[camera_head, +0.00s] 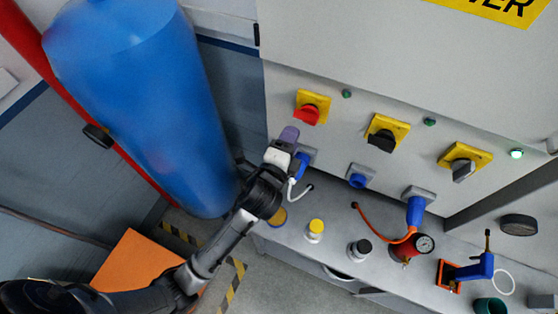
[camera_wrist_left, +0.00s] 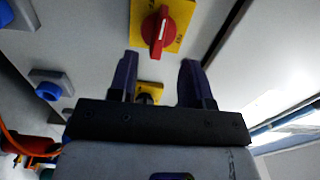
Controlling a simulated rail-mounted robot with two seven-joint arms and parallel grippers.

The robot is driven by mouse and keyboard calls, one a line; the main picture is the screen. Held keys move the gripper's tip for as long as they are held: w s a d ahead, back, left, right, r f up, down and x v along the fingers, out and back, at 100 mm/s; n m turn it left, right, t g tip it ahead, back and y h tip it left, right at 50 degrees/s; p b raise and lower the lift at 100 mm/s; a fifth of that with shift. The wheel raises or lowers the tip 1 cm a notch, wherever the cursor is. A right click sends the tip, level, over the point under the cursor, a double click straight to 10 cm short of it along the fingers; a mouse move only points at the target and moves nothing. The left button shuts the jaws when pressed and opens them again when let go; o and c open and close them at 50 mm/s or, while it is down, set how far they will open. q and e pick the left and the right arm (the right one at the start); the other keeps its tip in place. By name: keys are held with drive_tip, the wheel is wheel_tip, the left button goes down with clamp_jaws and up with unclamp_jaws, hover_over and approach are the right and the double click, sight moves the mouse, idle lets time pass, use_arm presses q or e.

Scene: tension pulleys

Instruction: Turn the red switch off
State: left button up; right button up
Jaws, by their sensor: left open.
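The red switch (camera_head: 307,115) is a red rotary knob on a yellow square plate, mounted on the pale cabinet front. My left gripper (camera_head: 288,135) is just left of and below it in the head view, apart from it as far as I can tell. In the left wrist view the red switch (camera_wrist_left: 157,30) is beyond the fingertips, its handle close to vertical in the picture. The left gripper (camera_wrist_left: 158,75) is open, with its two dark fingers spread and nothing held. My right gripper is not in view.
A large blue tank (camera_head: 150,95) stands left of my arm.

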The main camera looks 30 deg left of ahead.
use_arm(q)
drive_tip(key=s+b, duration=0.1)
drive_tip(key=s, duration=0.6)
drive_tip(key=shift+s+d, duration=0.15)
drive_tip(key=shift+d, duration=0.2)
